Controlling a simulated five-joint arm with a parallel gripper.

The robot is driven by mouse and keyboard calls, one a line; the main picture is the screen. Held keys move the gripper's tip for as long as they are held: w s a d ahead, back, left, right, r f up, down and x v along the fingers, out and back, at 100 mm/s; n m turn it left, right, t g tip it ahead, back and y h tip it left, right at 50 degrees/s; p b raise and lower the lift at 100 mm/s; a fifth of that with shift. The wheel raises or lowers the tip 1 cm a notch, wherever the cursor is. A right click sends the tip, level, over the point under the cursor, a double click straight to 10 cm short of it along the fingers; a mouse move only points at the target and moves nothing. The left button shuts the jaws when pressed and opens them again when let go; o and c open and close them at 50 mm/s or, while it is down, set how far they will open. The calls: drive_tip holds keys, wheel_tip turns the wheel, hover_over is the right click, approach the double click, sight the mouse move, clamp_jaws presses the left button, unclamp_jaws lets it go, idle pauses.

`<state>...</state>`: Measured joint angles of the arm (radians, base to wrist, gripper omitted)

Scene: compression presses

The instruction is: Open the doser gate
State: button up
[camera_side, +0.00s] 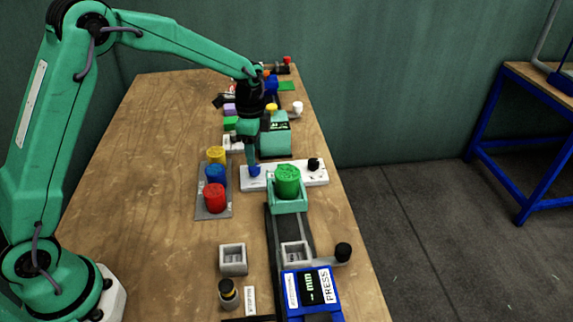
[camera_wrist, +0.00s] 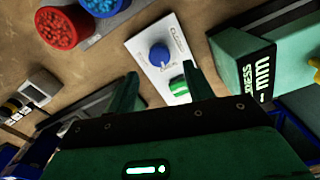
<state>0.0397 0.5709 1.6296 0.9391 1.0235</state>
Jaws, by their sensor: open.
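A white panel (camera_side: 318,177) lies across the table's middle, with a blue knob (camera_side: 254,171) at its left end and a black knob (camera_side: 313,163) at its right end. In the wrist view the blue knob (camera_wrist: 159,54) shows on the white panel (camera_wrist: 141,43), with lettering that looks like "CLOSED" beside it. A green piece (camera_wrist: 179,87) shows farther along the panel. Which part is the doser gate cannot be told for sure. My gripper (camera_side: 252,158) points down just above or behind the blue knob. In the wrist view my gripper (camera_wrist: 164,88) has its fingers apart, with no object gripped.
Red (camera_side: 215,198), blue (camera_side: 215,175) and yellow cups stand left of the panel. A green cylinder (camera_side: 288,180) stands in a teal holder at the panel. A teal press (camera_side: 275,142) stands behind, a blue press (camera_side: 300,300) in front. The wooden table is clear at left.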

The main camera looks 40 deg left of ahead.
sight(253, 168)
drive_tip(key=shift+r, duration=1.55)
drive_tip(key=shift+r, duration=0.1)
drive_tip(key=s+a+r+n+t, duration=0.1)
drive_tip(key=s+r+n+t, duration=0.35)
drive_tip(key=s+r, duration=0.85)
drive_tip(key=s+a+n+t, duration=0.1)
drive_tip(key=s+n, duration=0.6)
drive_tip(key=s, duration=0.7)
drive_tip(key=shift+s+r+n, duration=0.15)
drive_tip(key=shift+s+n, duration=0.15)
drive_tip(key=shift+n, duration=0.05)
